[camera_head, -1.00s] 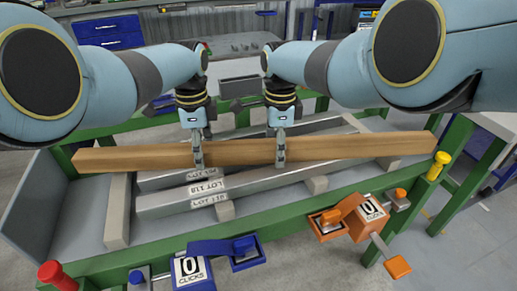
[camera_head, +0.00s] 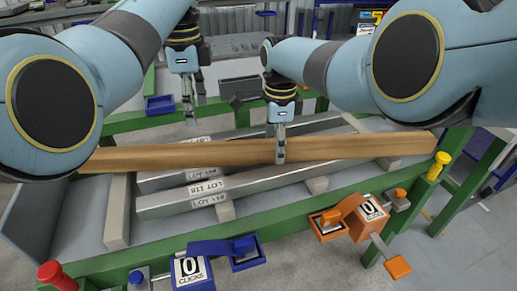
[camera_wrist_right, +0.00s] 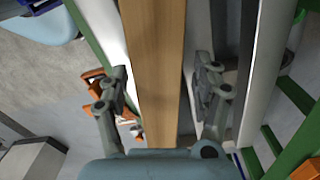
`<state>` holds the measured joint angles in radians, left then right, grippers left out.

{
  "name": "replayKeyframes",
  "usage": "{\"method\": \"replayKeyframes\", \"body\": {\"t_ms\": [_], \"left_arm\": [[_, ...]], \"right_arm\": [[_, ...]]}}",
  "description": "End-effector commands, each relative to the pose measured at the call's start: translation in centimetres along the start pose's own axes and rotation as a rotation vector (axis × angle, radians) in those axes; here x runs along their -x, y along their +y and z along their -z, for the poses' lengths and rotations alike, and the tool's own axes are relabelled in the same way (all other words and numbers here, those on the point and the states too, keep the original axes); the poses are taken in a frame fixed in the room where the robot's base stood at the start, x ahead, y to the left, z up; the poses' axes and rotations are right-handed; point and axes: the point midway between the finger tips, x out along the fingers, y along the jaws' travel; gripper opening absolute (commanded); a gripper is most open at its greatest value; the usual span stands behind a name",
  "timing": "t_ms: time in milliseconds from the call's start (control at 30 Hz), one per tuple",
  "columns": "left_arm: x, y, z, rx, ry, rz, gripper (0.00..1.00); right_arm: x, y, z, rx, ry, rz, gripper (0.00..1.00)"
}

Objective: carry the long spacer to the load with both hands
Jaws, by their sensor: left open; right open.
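The long spacer, a wooden beam (camera_head: 225,153), stretches from left to right across the head view, above the metal bars of the load (camera_head: 225,185) with their LOT labels. My right gripper (camera_head: 280,158) straddles the beam right of its middle. In the right wrist view the beam (camera_wrist_right: 160,70) runs between the open fingers (camera_wrist_right: 162,92), with a gap on both sides. My left gripper (camera_head: 190,115) is open and empty, raised behind the beam and apart from it. My left forearm hides the beam's left end from full view.
The green-framed table (camera_head: 310,203) has pale crosspieces (camera_head: 117,210) under the bars. A blue click counter (camera_head: 190,270) and an orange one (camera_head: 368,210) sit at the front edge. A red knob (camera_head: 55,273) and a yellow post (camera_head: 438,165) stand at the corners.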

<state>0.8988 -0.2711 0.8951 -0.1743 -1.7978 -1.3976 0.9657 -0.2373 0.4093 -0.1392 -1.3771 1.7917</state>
Motion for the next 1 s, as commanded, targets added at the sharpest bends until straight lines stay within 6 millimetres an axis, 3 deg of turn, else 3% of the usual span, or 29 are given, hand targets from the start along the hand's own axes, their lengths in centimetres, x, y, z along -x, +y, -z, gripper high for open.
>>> {"method": "replayKeyframes", "body": {"t_ms": [167,500,700,1000], "left_arm": [[0.0,0.0,0.0,0.000,0.000,0.000,0.66],[0.0,0.0,0.0,0.000,0.000,0.000,0.66],[0.0,0.0,0.0,0.000,0.000,0.000,0.66],[0.0,0.0,0.0,0.000,0.000,0.000,0.66]], "right_arm": [[2.0,0.2,0.1,-0.002,-0.001,0.002,0.66],[9.3,0.1,0.0,0.000,-0.001,0.001,0.66],[10.8,0.1,0.0,0.000,0.000,-0.001,0.66],[10.9,0.1,0.1,-0.001,0.000,-0.002,0.66]]}}
